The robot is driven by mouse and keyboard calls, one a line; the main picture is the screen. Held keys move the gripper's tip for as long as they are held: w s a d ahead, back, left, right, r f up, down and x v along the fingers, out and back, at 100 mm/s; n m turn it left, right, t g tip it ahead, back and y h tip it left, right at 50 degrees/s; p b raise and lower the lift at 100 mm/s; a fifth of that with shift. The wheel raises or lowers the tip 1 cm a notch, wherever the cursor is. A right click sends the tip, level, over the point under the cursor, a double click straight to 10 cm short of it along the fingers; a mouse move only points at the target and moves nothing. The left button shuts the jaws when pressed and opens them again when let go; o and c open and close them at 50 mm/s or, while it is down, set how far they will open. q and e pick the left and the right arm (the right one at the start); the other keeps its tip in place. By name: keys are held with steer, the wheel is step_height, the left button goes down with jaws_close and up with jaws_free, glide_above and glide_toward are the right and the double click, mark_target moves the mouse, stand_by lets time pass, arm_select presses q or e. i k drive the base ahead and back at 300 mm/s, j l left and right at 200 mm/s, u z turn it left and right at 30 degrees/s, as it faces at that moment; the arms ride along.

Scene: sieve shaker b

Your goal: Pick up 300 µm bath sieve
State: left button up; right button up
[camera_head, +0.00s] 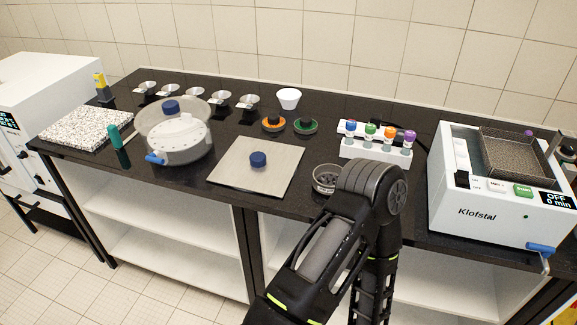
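No 300 µm marking is readable, so I cannot tell for certain which object is the 300 µm bath sieve. A small round metal sieve or dish (325,178) lies near the counter's front edge, partly hidden behind my arm. Two low round pieces, one with an orange ring (273,124) and one with a green ring (305,125), lie further back. The white Klofstal bath (475,212) stands at the right with a mesh basket (515,155) in it; its display reads OFF, 0 min. One arm of mine shows at lower centre, but neither gripper is in view.
A white rack (375,152) holds several colour-capped vials. A pale square plate (230,176), a clear domed vessel (178,145), a speckled slab (85,130), metal funnels (196,92) and a white cup (289,98) share the black counter. A white appliance (45,85) stands left.

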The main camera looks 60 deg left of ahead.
mark_target(325, 176)
steer(key=k+j, duration=0.2)
steer(key=j, duration=0.2)
steer(key=k+j, duration=0.25)
steer(key=j, duration=0.2)
steer(key=k+j, duration=0.2)
steer(key=j, duration=0.2)
